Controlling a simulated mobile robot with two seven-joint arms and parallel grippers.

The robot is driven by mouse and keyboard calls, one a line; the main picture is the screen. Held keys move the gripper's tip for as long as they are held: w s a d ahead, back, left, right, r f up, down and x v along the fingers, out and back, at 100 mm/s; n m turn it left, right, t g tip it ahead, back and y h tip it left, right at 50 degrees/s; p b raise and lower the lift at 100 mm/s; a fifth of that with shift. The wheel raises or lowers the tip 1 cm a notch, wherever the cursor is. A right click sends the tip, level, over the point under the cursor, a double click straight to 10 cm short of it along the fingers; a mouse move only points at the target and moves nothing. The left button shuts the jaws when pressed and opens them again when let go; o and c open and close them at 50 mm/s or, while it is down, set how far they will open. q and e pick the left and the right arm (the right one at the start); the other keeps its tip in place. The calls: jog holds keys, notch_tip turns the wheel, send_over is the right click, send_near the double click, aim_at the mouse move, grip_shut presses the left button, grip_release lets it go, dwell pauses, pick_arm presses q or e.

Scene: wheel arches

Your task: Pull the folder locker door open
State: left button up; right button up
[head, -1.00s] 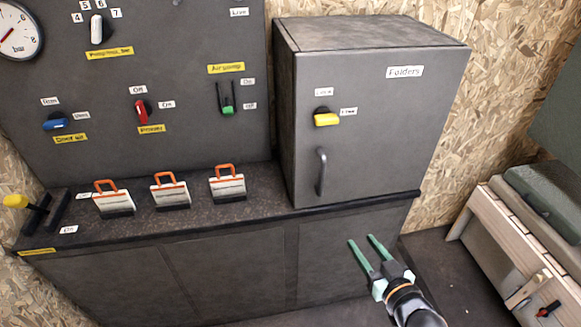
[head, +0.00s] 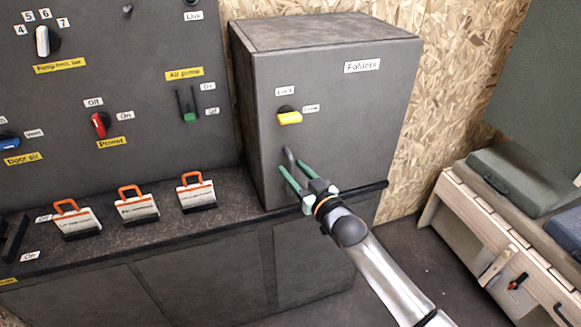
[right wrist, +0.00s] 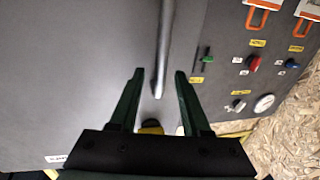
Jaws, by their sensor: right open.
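The folder locker (head: 340,85) is a grey box with a "Folders" label, standing on the counter. Its door looks shut flush. A yellow knob (head: 290,118) sits on the door beside two small labels. Below it is the upright grey bar handle (head: 289,157), its lower part hidden by my right gripper. My right gripper (head: 293,168) is open at the handle, with green fingers. In the right wrist view the handle (right wrist: 164,50) runs down between the open fingertips (right wrist: 159,74), without clear contact on either side. My left gripper is out of view.
Several clipped white blocks with orange handles (head: 137,205) stand on the dark counter (head: 235,206) left of the locker. A switch panel (head: 150,60) rises behind. A wooden bench (head: 480,225) with cases is at right. Floor between is clear.

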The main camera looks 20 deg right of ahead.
jog(key=shift+x, duration=0.85)
grip_shut()
dwell(0.9)
